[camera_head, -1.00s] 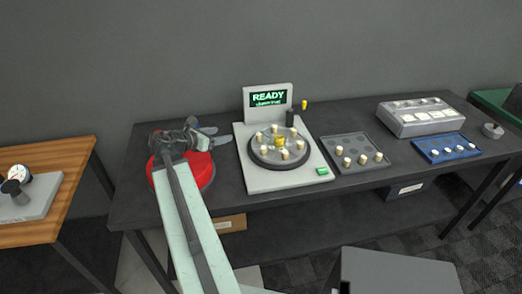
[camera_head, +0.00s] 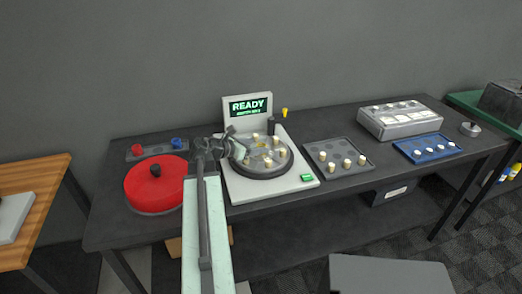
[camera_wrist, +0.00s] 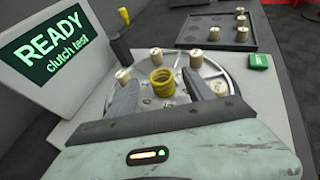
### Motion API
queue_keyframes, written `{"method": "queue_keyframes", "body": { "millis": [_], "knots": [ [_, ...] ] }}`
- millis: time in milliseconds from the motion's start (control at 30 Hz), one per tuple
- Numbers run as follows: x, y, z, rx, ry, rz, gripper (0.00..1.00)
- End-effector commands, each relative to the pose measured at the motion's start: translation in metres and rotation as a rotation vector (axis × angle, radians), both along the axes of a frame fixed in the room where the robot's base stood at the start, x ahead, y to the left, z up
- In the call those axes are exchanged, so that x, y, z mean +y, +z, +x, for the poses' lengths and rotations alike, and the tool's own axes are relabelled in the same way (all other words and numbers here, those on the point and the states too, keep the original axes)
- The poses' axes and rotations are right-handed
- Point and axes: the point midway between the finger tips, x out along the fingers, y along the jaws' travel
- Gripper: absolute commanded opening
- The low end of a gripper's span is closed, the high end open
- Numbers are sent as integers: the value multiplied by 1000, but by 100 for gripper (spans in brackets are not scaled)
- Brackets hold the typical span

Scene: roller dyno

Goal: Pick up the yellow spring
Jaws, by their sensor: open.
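The yellow spring (camera_wrist: 162,82) stands as a coil at the middle of the round metal plate (camera_wrist: 212,68) in the wrist view. In the head view it shows small and partly hidden near the plate's centre (camera_head: 267,162). My gripper (camera_wrist: 160,92) is open, its two dark fingers spread to the left and right of the spring in the picture. Nothing is between the fingers that they touch, as far as I can see. In the head view my gripper (camera_head: 239,145) is over the left side of the plate.
Several cream-topped pegs (camera_wrist: 157,54) stand around the spring on the plate. A READY screen (camera_head: 249,106) rises behind, with a yellow-topped lever (camera_head: 284,113) beside it. A grey tray (camera_head: 317,147) with pegs is right; a red disc (camera_head: 155,185) is left.

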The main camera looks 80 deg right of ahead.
Motion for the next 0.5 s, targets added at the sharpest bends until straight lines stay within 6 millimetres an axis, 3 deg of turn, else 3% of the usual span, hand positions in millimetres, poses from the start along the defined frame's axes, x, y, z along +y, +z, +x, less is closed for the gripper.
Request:
{"method": "queue_keyframes", "body": {
  "millis": [100, 300, 367, 500],
  "knots": [
    [-14, -10, -11, 0, -1, 1, 61],
    [-15, -8, -12, 1, 0, 1, 61],
    [-15, -8, -12, 0, 0, 0, 47],
    [-15, -8, -12, 0, 0, 0, 8]
  ]
}}
